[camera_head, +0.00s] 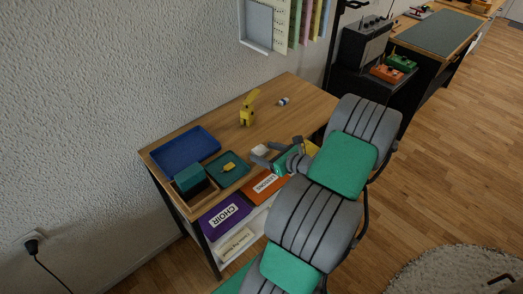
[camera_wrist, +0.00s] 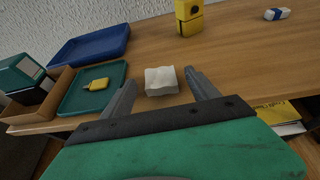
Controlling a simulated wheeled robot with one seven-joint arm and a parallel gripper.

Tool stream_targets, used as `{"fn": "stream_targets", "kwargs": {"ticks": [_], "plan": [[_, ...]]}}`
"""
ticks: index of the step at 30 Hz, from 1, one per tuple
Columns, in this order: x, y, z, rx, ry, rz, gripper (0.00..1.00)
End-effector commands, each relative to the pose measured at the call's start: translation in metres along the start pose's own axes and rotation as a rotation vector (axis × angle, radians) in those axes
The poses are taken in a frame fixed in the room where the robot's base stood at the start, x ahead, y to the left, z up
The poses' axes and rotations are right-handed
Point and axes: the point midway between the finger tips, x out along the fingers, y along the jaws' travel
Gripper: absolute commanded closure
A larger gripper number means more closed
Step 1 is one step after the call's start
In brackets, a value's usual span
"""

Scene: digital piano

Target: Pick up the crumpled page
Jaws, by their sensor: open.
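The crumpled page (camera_wrist: 161,81) is a small white, uneven block on the wooden table in the wrist view. It also shows in the head view (camera_head: 261,151), near the table's front edge and partly hidden by my gripper. My gripper (camera_wrist: 160,80) is open and empty, with one grey finger on each side of the page in the wrist view. The fingers reach towards it from the front edge. I cannot tell whether they touch it.
Left of the page is a green tray (camera_wrist: 92,88) holding a yellow item (camera_wrist: 98,84). A blue tray (camera_wrist: 90,46) lies behind. A yellow device (camera_wrist: 189,17) stands at the back, with a blue-and-white eraser (camera_wrist: 277,14) further right. The table (camera_wrist: 232,57) is clear between them.

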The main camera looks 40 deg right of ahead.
Motion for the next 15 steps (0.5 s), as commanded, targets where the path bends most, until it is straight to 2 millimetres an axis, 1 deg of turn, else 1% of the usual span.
{"fn": "stream_targets", "kwargs": {"ticks": [1, 3, 9, 11, 15], "plan": [[0.0082, 0.0014, -0.0004, -0.001, 0.000, 0.004, 0.31], [0.0133, 0.0006, -0.0001, -0.001, 0.000, 0.001, 0.31], [0.0135, -0.0007, -0.0001, -0.001, 0.000, -0.002, 0.31], [0.0133, -0.0009, -0.0002, -0.001, 0.001, -0.002, 0.35], [0.0128, -0.0013, -0.0004, -0.001, 0.001, -0.003, 0.46]]}}
